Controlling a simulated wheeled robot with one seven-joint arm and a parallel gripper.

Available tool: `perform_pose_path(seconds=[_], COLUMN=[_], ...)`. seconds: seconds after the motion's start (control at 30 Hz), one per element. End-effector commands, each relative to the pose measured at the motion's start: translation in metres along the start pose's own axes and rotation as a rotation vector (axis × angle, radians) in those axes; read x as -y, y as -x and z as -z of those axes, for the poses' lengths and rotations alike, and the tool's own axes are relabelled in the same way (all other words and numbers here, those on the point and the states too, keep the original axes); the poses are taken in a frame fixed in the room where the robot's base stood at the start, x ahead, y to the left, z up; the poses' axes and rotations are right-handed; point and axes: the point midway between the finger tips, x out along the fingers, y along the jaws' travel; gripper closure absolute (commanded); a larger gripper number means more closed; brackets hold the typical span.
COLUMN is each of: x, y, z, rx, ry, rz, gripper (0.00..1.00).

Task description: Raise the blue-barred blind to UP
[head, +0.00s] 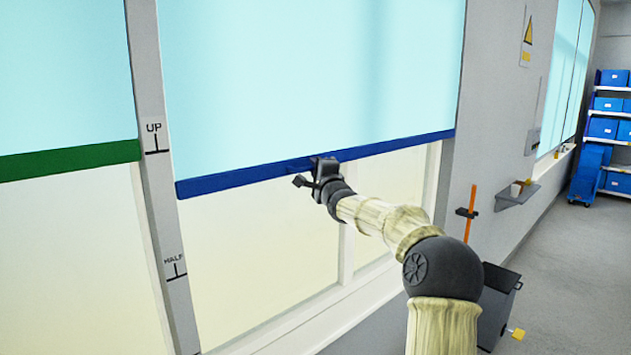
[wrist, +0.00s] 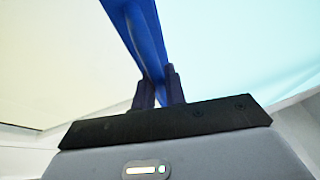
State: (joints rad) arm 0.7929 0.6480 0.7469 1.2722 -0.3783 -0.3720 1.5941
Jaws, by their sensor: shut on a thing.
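The blue bar (head: 230,178) runs along the bottom edge of the light-blue blind (head: 310,70) in the head view. Its left end is below the UP mark (head: 156,140) and above the HALF mark (head: 175,268), closer to UP. My gripper (head: 318,168) is at the middle of the bar, on its lower edge. In the wrist view the fingers of my gripper (wrist: 158,88) stand on either side of a blue piece (wrist: 147,45) of the bar, shut on it. The exact grip point is partly hidden by the gripper in the head view.
A green-barred blind (head: 70,160) hangs left of the marked post (head: 160,200). Right of my arm are an orange upright rod (head: 472,212), a small wall shelf (head: 518,196) and a dark bin (head: 500,300). Blue boxes (head: 605,128) stand on shelving far right.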

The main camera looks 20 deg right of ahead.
Motion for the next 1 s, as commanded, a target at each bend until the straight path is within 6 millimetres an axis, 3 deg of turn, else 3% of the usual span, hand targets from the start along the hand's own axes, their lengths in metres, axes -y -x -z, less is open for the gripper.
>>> perform_pose_path(seconds=[0.03, 0.1, 0.4, 0.93, 0.97, 1.0], x=[0.026, 0.044, 0.093, 0.107, 0.107, 0.107], y=[-0.004, -0.008, -0.017, -0.019, -0.019, -0.019], z=[-0.002, -0.003, -0.007, -0.009, -0.009, -0.009], rx=[-0.001, 0.000, 0.000, 0.000, 0.000, 0.000], ry=[0.000, -0.001, -0.001, 0.000, 0.000, 0.000], rz=[0.005, 0.004, 0.003, 0.010, 0.010, 0.010], gripper=[1.00, 1.00, 1.00, 1.00, 0.85, 0.78])
